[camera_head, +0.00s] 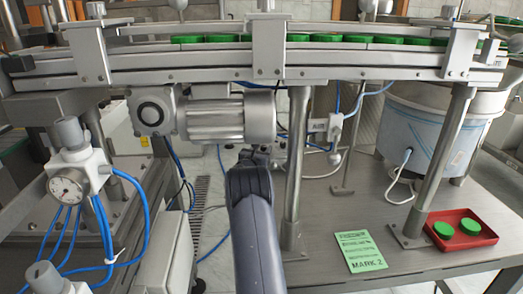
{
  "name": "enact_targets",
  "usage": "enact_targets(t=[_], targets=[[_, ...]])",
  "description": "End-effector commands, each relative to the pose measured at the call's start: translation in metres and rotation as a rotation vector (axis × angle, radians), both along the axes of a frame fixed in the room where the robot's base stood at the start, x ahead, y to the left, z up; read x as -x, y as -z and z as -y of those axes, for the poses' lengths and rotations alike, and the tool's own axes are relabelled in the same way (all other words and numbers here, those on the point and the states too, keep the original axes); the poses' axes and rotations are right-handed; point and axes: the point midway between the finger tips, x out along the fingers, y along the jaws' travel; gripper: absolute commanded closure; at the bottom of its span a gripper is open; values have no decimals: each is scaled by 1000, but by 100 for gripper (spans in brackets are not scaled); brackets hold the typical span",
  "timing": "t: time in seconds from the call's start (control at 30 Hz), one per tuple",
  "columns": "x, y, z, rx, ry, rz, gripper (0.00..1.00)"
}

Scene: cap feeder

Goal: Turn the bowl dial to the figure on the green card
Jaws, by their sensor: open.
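The green card (360,252) lies on the steel table at the lower right; its bottom line reads "MARK 2". The feeder bowl (420,130) stands at the right behind the rail, with a pale blue band around it. I cannot make out a dial on the bowl. My dark arm reaches up from the bottom middle. My gripper (257,152) is small and partly hidden at the arm's far end, just below the motor. It is open, holds nothing that I can see, and is well apart from the bowl and card.
A conveyor rail (190,62) with several green caps crosses the top. A silver motor (228,117) hangs under it. A red tray (461,242) with two green caps is at the right. A regulator with a round gauge (68,188) and blue hoses stands left. Steel posts rise from the table.

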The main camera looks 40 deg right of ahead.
Motion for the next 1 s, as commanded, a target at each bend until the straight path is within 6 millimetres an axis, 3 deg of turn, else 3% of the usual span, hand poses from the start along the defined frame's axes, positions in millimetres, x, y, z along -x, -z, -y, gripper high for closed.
enact_targets(t=[0.13, 0.67, 1.0], targets=[[0, 0, 0, 0, 0, 0, 54], [0, 0, 0, 0, 0, 1, 98], [1, 4, 2, 3, -47, 7, 99]])
